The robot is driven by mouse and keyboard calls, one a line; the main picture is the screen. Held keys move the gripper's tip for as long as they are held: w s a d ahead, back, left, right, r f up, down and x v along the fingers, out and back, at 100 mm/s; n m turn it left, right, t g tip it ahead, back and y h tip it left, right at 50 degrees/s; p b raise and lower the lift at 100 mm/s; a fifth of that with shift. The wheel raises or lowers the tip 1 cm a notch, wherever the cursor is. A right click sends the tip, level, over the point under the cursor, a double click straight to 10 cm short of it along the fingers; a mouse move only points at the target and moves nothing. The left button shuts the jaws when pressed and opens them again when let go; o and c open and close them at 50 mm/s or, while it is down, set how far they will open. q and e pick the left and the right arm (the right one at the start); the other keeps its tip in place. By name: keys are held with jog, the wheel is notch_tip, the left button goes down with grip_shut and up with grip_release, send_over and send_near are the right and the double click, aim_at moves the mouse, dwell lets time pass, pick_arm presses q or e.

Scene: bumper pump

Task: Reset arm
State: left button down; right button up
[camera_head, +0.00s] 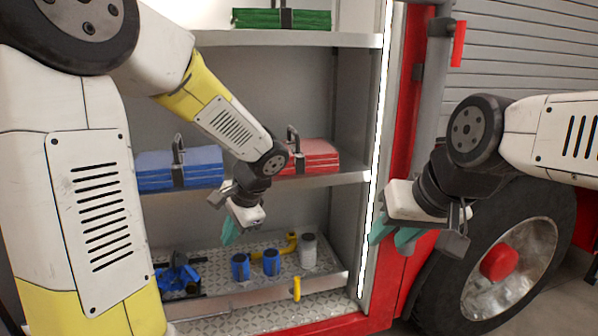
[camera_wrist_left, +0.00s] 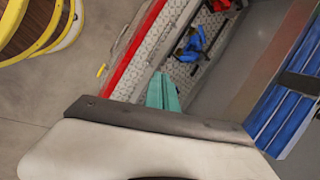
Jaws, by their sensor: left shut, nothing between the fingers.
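My left gripper (camera_head: 229,232) is in front of the open locker, above the tray with the blue parts. Its teal fingers are together and empty; they also show closed in the left wrist view (camera_wrist_left: 163,93). My right gripper (camera_head: 393,236) hangs at the locker's right edge, by the red post and the wheel. Its two teal fingers look apart, with nothing seen between them.
The metal tray (camera_head: 222,295) holds blue cylinders (camera_head: 256,264), a blue assembly (camera_head: 178,277), a yellow pipe (camera_head: 287,246) and a grey bottle (camera_head: 308,250). The shelf above bears blue (camera_head: 200,168) and red (camera_head: 313,157) folded stacks. A large wheel (camera_head: 510,262) stands right.

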pick_arm(q)
jog(key=s+d+r+n+t+h, duration=0.3)
jog(key=s+r+n+h, duration=0.4)
jog(key=s, duration=0.7)
notch_tip(320, 180, up, 4)
jog(key=shift+s+f+n+t, duration=0.25)
jog(key=shift+n+t, duration=0.05)
jog(key=shift+n, duration=0.8)
jog(key=shift+d, duration=0.1)
